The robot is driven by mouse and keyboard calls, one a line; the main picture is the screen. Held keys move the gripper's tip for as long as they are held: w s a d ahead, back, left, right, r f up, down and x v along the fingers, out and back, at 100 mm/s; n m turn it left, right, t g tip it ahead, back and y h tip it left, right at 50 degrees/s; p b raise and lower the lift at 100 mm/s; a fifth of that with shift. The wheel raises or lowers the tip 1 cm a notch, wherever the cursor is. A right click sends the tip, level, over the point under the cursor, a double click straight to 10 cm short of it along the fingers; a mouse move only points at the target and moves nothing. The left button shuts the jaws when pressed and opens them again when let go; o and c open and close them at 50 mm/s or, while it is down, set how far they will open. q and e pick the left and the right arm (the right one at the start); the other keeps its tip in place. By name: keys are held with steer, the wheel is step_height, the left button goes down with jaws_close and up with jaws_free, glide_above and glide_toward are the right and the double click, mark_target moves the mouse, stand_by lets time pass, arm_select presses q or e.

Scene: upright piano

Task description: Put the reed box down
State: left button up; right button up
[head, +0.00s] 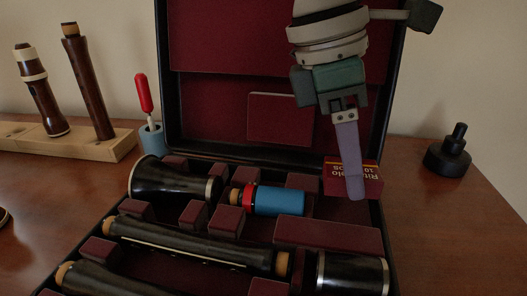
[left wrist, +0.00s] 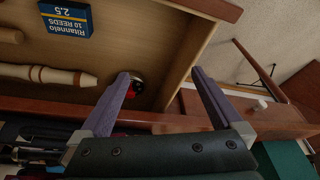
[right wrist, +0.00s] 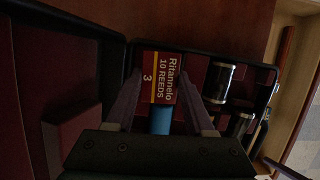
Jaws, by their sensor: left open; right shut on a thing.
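The red reed box (head: 368,187) with yellow lettering is at the right side of the open instrument case (head: 392,262). One finger covers part of it in the head view. In the right wrist view the reed box (right wrist: 158,78) reads "Ritannelo 10 REEDS 3" and sits between the fingertips. My right gripper (head: 352,192) points down and is shut on it. I cannot tell whether its underside touches the case. My left gripper (left wrist: 161,82) is open and empty, above an open drawer (left wrist: 150,55); it is out of the head view.
A blue reed box (left wrist: 66,17) and a pale wooden instrument (left wrist: 45,75) lie in the drawer. The case holds dark instrument joints (head: 185,240), a blue cylinder (head: 279,200) and maroon blocks (head: 328,234). A black peg stand (head: 447,155) stands right of the case.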

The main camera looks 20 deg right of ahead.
mark_target(344, 191)
step_height(344, 191, down, 5)
steer(key=shift+r+b, duration=0.2)
steer(key=shift+b, duration=0.5)
steer(key=shift+r, duration=0.1)
steer(key=o, duration=1)
steer(key=shift+o, duration=0.2)
steer(key=shift+r, duration=0.1)
steer(key=p+v, duration=0.3)
steer(key=v, duration=0.9)
